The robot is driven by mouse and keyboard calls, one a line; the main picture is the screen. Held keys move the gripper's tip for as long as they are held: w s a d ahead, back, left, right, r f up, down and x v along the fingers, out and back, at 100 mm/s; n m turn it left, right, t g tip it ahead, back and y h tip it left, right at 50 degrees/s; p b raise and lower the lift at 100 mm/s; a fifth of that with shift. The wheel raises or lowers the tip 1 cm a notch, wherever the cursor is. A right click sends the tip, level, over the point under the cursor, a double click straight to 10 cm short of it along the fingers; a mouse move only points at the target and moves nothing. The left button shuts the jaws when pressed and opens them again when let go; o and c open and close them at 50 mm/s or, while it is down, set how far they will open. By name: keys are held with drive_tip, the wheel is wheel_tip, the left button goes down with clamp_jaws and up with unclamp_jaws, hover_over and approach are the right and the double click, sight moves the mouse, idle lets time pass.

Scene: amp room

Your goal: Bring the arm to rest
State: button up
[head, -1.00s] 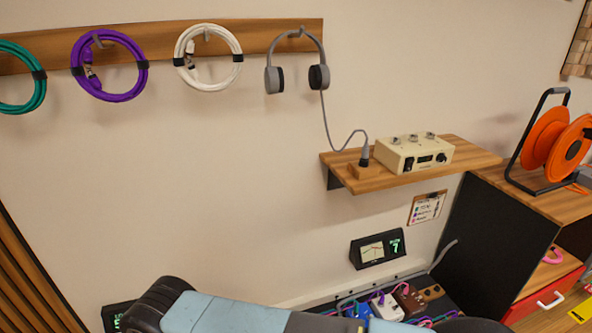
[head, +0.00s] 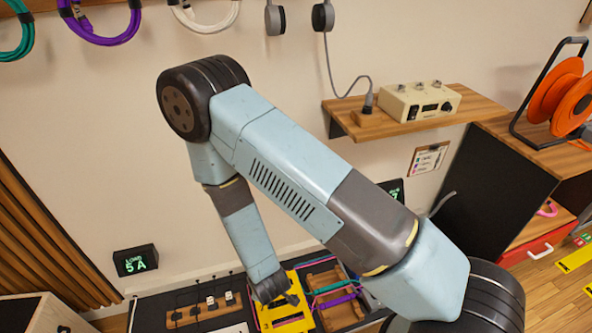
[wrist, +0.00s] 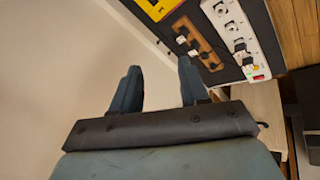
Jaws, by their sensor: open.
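My arm crosses the middle of the head view, rising from the lower right to a high bent elbow and dropping to the bench. My gripper (wrist: 158,86) shows in the wrist view with its two dark blue fingers apart and nothing between them. The pale wall lies behind them. In the head view the dark end of my arm (head: 271,287) hangs over or in front of a yellow panel (head: 293,312); whether they touch I cannot tell.
The bench holds a wooden strip with sockets (head: 205,307) and several coloured cables (head: 335,300). A load display (head: 135,261) reads 5 A. A shelf (head: 440,112) carries a cream box (head: 420,101). An orange reel (head: 562,98) stands at right. Cables and headphones hang above.

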drive_tip(key=w+d+r+m, duration=0.15)
drive_tip(key=w+r, duration=0.25)
drive_tip(key=r, duration=0.4)
drive_tip(key=w+d+r+m, duration=0.1)
drive_tip(key=w+r+m, duration=0.1)
drive_tip(key=w+r, duration=0.5)
drive_tip(key=w+d+r+m, duration=0.2)
drive_tip(key=r, duration=0.8)
drive_tip(key=d+r+m, duration=0.2)
drive_tip(key=d+r, duration=0.3)
drive_tip(key=r, duration=0.3)
drive_tip(key=d+r+m, duration=0.2)
drive_tip(key=d+r, duration=0.4)
drive_tip(key=r, duration=0.3)
drive_tip(key=s+d+r+m+h, duration=0.2)
drive_tip(key=s+d+r+m, duration=0.3)
drive_tip(key=s+d+r, duration=1.1)
drive_tip(key=shift+s+d+r+t, duration=0.3)
drive_tip(key=shift+s+d, duration=0.1)
drive_tip(key=shift+d, duration=0.6)
